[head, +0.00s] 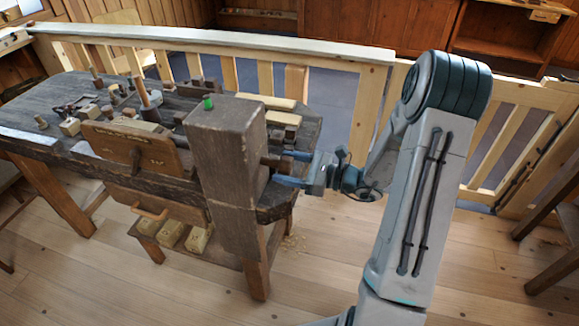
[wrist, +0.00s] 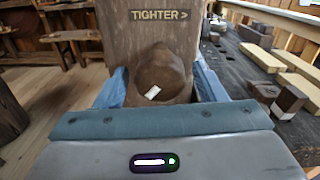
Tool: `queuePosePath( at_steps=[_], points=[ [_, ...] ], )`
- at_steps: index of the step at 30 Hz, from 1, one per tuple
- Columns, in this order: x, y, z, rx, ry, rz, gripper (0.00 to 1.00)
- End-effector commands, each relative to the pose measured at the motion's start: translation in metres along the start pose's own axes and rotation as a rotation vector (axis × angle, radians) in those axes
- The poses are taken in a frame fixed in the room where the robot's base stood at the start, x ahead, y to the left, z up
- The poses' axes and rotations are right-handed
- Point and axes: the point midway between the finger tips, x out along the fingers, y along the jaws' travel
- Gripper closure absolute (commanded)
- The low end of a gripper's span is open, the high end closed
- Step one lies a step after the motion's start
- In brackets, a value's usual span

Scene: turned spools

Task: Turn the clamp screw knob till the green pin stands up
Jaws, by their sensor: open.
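The clamp screw knob (wrist: 160,72) is a rounded dark brown wooden piece with a small white mark on its face. It sits between the two blue fingers of my gripper (wrist: 158,88), below the words "TIGHTER >" on the wooden upright (wrist: 150,32). My gripper is open, with one finger on each side of the knob; I cannot tell whether either touches it. In the head view, my gripper (head: 284,168) reaches the right side of the thick upright (head: 222,150). The green pin (head: 208,103) shows on top of that upright as a small green stub; its exact height is hard to judge.
The workbench (head: 40,105) holds several wooden blocks and turned pieces. Pale planks (wrist: 262,56) lie right of the knob in the wrist view. A wooden railing (head: 230,45) runs behind the bench.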

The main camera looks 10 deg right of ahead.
Motion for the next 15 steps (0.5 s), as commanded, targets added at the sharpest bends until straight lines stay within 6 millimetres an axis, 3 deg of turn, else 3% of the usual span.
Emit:
queuePosePath(
  at_steps=[4,8,15],
  points=[
    [-0.004,-0.001,0.0,-0.002,0.0,-0.002,0.36],
    [-0.021,-0.001,0.0,-0.003,0.0,-0.005,0.36],
    [-0.077,-0.002,-0.002,-0.002,0.001,-0.01,0.36]
  ],
)
